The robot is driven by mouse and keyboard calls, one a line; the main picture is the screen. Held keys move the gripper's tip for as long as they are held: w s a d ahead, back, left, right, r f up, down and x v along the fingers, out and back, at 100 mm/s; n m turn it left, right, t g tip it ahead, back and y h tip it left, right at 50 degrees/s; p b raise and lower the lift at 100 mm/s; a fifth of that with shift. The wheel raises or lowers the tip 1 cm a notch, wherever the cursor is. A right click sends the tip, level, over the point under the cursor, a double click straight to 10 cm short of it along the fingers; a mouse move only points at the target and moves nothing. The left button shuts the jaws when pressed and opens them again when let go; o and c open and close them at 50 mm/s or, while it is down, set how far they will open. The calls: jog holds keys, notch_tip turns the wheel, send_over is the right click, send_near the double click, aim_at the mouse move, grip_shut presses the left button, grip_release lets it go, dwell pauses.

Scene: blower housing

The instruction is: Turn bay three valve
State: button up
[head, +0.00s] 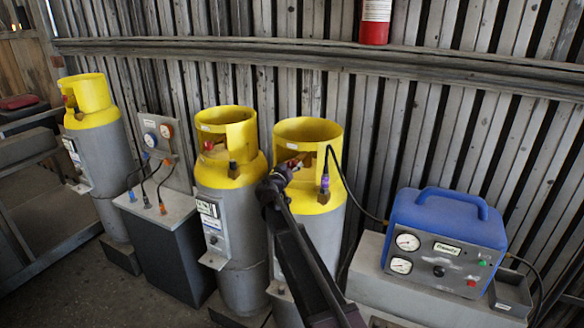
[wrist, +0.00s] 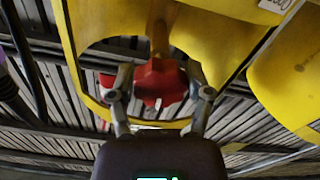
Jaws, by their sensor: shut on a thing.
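Three grey cylinders with yellow collars stand along the wall. The rightmost cylinder (head: 308,136) has my gripper (head: 277,181) at the opening of its collar, with my dark arm rising from below in front of it. In the wrist view a red valve knob (wrist: 160,83) sits on a brassy stem inside the yellow collar (wrist: 215,40). My gripper (wrist: 160,95) has one finger on each side of the knob and is shut on it. In the head view the knob is mostly hidden by my gripper.
A black hose runs from the right cylinder's purple fitting (head: 324,183) to a blue gauge unit (head: 447,240). The middle cylinder (head: 226,180) stands close on the left. A gauge panel (head: 158,136) and the left cylinder (head: 95,130) are farther left. A red extinguisher (head: 375,22) hangs above.

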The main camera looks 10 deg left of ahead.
jog(key=n, duration=0.5)
jog(key=shift+w, duration=0.1)
jog(key=n, duration=0.5)
jog(key=shift+r, duration=0.15)
jog(key=n, duration=0.6)
jog(key=shift+r, duration=0.1)
jog(key=shift+n, duration=2.2)
jog(key=o, duration=1.1)
jog(key=shift+o, duration=0.2)
